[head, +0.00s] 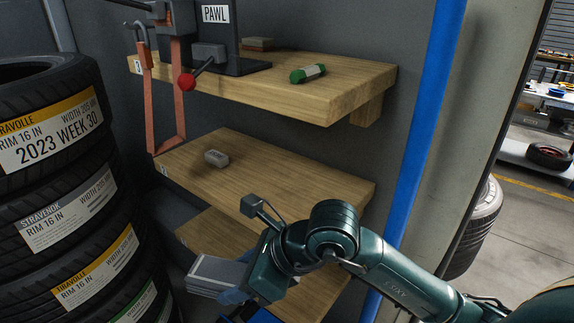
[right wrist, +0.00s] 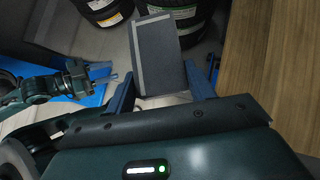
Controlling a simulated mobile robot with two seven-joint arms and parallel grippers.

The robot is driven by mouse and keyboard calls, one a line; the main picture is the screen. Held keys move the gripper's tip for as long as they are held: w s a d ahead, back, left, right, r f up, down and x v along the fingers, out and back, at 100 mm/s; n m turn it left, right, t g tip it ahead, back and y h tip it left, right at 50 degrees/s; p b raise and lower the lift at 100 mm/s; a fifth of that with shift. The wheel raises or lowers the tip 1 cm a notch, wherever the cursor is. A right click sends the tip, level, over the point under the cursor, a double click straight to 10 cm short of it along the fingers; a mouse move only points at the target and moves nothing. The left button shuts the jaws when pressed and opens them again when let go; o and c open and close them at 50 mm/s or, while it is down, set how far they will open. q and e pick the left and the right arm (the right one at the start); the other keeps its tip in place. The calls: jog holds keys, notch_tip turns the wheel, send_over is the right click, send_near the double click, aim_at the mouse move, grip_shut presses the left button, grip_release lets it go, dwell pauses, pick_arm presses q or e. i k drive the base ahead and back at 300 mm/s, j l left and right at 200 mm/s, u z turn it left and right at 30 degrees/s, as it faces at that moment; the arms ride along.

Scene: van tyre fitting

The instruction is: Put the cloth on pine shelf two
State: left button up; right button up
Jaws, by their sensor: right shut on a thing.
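The folded grey cloth (head: 218,273) has a pale stripe and looks like a flat stack. My right gripper (head: 235,292) is shut on it, in front of and below the middle shelf's front edge. In the right wrist view the cloth (right wrist: 160,58) sticks out between the blue fingers of my right gripper (right wrist: 165,92). Pine shelf two (head: 270,185) is the middle board, with a small tag at its left front corner. My left gripper (right wrist: 102,75) shows in the right wrist view, its blue fingers apart and empty.
A small grey block (head: 216,158) lies on the left of shelf two; its middle and right are bare. The upper shelf (head: 350,80) overhangs it and holds a green-and-white item (head: 307,74). A tyre stack (head: 55,180) stands left. A blue post (head: 425,140) rises right.

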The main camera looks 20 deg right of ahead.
aim_at(277, 193)
jog(key=i+j+z, duration=0.4)
jog(key=j+z, duration=0.15)
jog(key=i+j+z, duration=0.15)
jog(key=j+z, duration=0.15)
jog(key=j, duration=0.15)
